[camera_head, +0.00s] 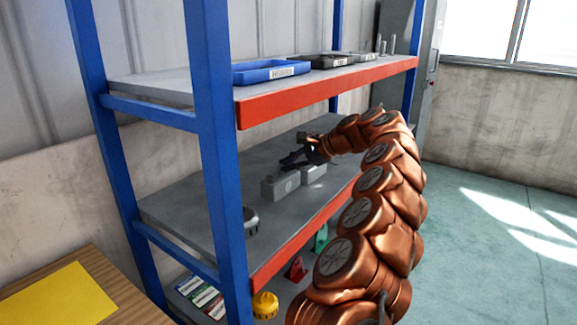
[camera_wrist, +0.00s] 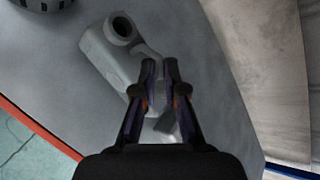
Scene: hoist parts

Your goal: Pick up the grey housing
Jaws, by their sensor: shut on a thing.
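The grey housing (camera_head: 280,186) is a blocky part on the middle shelf of the rack. In the wrist view the housing (camera_wrist: 105,55) shows a round dark bore at its top end. My gripper (camera_head: 288,162) is just above it, pointing down. In the wrist view the fingertips (camera_wrist: 159,66) are close together at the housing's right edge, shut on a part of it. The fingers hide the exact contact. The housing appears to be at shelf level; any gap beneath it cannot be told.
A lighter grey block (camera_head: 314,172) sits right beside the housing. A dark round part (camera_head: 250,221) stands near the blue front post (camera_head: 213,130). The upper shelf (camera_head: 330,90) overhangs, with a blue tray (camera_head: 270,71) on it. Coloured items fill the bottom shelf.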

